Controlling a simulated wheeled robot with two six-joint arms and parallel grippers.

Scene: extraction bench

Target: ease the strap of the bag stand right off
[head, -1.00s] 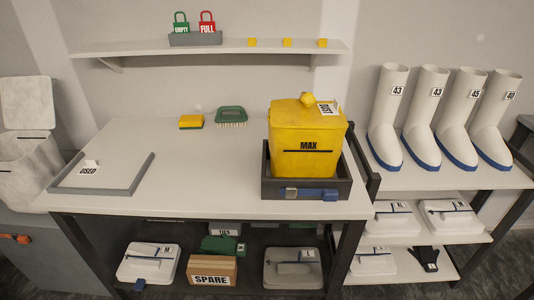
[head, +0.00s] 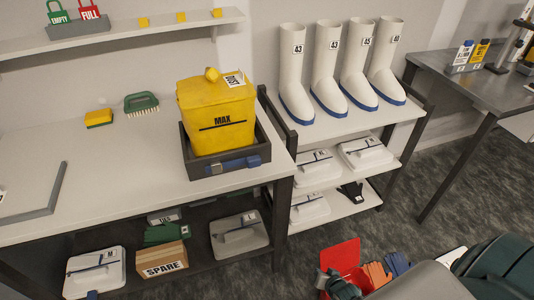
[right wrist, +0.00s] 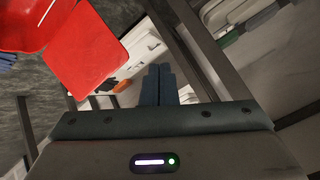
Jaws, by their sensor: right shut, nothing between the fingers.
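The yellow container marked MAX (head: 218,115) stands in a dark tray-like stand (head: 266,143) at the right end of the bench in the head view. A blue strap or latch piece (head: 240,163) with a grey buckle runs across the stand's front. I cannot tell for sure whether this is the bag stand. My right gripper (right wrist: 158,72) shows in the right wrist view, its fingers together and empty, apart from the red bin (right wrist: 88,62). Its fingers are not clear in the head view.
The red bin (head: 341,256) with gloves (head: 376,275) stands low at the front right. White boots (head: 330,70) stand on a rack (head: 420,118) right of the bench. A metal table (head: 450,75) is farther right. Grey floor lies between them.

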